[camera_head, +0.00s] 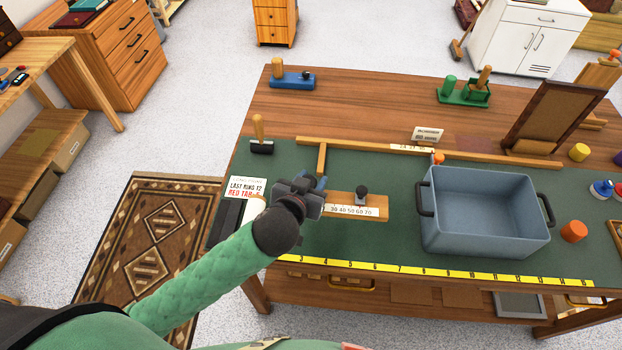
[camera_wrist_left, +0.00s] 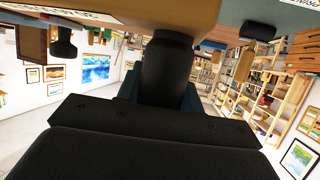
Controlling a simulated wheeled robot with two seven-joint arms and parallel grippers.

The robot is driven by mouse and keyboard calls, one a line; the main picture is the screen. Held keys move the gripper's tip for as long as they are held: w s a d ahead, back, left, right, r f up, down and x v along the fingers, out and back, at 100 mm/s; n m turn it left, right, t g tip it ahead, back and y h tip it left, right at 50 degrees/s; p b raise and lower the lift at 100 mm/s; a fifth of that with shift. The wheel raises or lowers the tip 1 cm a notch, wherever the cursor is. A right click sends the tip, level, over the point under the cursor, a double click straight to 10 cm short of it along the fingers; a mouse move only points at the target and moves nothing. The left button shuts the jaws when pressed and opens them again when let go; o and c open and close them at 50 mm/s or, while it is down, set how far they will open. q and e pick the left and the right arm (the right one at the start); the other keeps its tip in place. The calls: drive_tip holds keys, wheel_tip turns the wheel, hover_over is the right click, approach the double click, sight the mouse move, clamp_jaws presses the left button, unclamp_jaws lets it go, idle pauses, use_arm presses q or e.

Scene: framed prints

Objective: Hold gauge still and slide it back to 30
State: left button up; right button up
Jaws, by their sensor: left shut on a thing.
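The gauge (camera_head: 383,208) is a wooden bar lying on the green mat, left of the grey-blue bin. Its white scale (camera_head: 350,211) reads 30 to 70. A black knob (camera_head: 361,191) stands on the bar, roughly by the 60 mark. My left gripper (camera_head: 312,189) is shut at the gauge's left end, with a bit of blue beside it; gripper and arm hide that end. In the left wrist view, a black upright piece (camera_wrist_left: 167,70) is at the gripper, under the wood, and the knob (camera_wrist_left: 63,42) stands apart to the left. My right gripper is not in view.
The bin (camera_head: 487,243) stands right of the gauge. A long wooden rail (camera_head: 470,157) with a crosspiece lies behind it. A printed card (camera_head: 246,187) is left of my gripper. A yellow ruled strip (camera_head: 450,271) runs along the front edge. Mat in front of the gauge is clear.

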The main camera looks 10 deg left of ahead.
use_arm(q)
drive_tip(key=shift+f+b, duration=2.05)
drive_tip(key=shift+f, duration=2.1)
drive_tip(key=shift+f, duration=0.35)
